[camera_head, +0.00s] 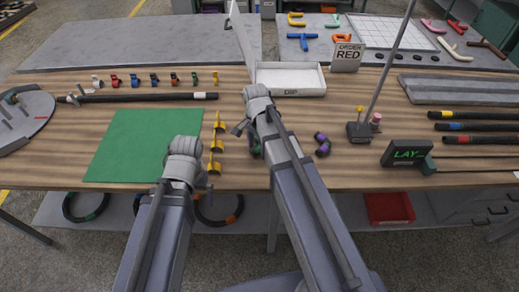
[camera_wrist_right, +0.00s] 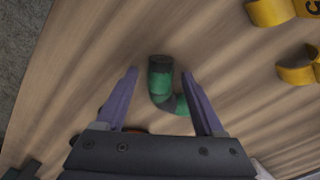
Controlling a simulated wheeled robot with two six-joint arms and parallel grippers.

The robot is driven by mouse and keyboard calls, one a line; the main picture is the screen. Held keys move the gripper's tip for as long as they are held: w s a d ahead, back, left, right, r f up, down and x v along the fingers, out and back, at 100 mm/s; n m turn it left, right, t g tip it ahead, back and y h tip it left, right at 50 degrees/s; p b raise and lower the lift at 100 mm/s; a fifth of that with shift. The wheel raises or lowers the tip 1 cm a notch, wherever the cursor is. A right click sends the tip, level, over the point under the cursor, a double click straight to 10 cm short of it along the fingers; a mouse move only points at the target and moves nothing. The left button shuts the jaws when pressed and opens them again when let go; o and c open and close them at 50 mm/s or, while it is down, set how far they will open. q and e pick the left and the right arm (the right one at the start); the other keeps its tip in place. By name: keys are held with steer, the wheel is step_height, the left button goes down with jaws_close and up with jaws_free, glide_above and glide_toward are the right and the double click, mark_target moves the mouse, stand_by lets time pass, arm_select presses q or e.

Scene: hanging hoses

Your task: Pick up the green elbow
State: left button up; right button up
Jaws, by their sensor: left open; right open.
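The green elbow (camera_wrist_right: 161,82), a short bent pipe piece with dark ends, lies on the wooden table in the right wrist view. My right gripper (camera_wrist_right: 159,75) is open, and its two purple fingers appear on either side of the elbow with visible gaps. I cannot tell the height between the fingertips and the table. In the head view, the right gripper (camera_head: 241,127) is over the table's middle, and only part of the green elbow (camera_head: 255,150) shows beside the arm. My left gripper (camera_head: 207,172) is open and empty near the green mat's right edge.
A purple elbow (camera_head: 322,144) lies right of the right arm. A green mat (camera_head: 140,145), a white tray (camera_head: 290,91) and a pole stand (camera_head: 359,131) are also on the table.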

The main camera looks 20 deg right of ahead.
steer(key=shift+f, duration=0.1)
jaws_close()
stand_by(0.6)
